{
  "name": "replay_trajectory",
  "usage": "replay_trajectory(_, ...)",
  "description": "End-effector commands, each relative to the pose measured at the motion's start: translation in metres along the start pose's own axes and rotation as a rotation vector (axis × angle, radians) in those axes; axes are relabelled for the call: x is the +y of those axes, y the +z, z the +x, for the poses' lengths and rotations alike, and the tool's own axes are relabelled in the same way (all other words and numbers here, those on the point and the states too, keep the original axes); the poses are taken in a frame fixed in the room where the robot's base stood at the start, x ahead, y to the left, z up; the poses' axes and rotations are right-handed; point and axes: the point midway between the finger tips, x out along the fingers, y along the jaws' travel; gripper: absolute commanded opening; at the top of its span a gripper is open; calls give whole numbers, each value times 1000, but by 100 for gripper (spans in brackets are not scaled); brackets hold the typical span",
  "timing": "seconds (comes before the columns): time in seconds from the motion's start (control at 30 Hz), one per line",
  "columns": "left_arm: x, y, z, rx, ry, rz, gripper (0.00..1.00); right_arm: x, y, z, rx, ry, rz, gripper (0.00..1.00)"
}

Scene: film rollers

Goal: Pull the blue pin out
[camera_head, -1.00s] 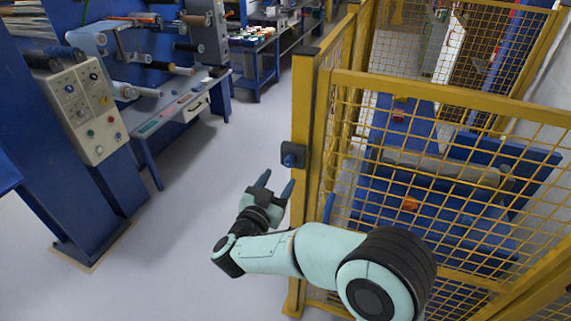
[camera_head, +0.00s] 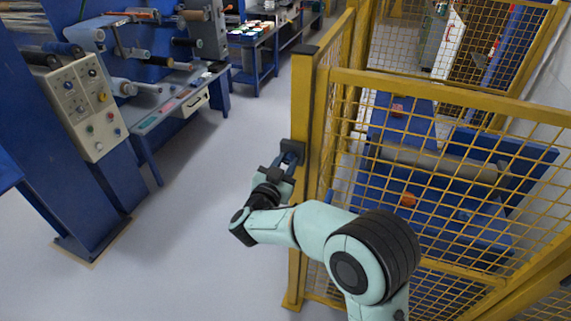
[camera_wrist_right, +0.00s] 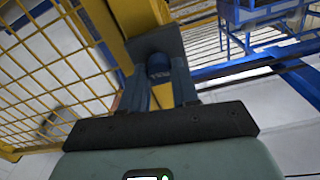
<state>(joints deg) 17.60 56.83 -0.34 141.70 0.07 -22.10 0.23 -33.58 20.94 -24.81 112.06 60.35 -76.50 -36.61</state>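The blue pin (camera_wrist_right: 159,66) is a short dark-blue knob on a dark square plate (camera_wrist_right: 160,42) fixed to the yellow fence post. In the head view the same plate (camera_head: 294,148) shows on the post, and my fingers hide most of the pin. My right gripper (camera_head: 289,158) is at the pin. In the right wrist view its two blue-grey fingers (camera_wrist_right: 160,84) lie one on each side of the pin, with little or no gap, and look shut on it. My left gripper is in neither view.
The yellow mesh fence (camera_head: 450,120) stands right beside my right arm, with a blue machine (camera_head: 465,225) behind it. A blue machine with a control panel (camera_head: 90,108) and a bench (camera_head: 165,112) stand at the left. The grey floor between (camera_head: 200,215) is clear.

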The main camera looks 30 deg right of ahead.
Motion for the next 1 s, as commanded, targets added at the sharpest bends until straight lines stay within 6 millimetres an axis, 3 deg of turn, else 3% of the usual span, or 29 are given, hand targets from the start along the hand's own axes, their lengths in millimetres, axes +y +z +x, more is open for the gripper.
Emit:
replay_trajectory(0.23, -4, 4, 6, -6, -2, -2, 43, 1, 2, -17, -2, -2, 0, 0)
replay_trajectory(0.47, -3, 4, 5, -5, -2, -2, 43, 0, 0, -17, 0, 1, 0, 0)
replay_trajectory(0.5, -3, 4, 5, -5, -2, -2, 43, 1, 0, -17, 0, 1, 0, 43)
replay_trajectory(0.53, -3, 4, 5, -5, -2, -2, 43, 1, 0, -17, 0, 1, 0, 52)
replay_trajectory(0.87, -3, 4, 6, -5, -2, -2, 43, 0, 0, -18, 0, 0, 0, 56)
replay_trajectory(1.0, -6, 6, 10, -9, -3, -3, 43, 0, 1, -32, -3, -2, 1, 56)
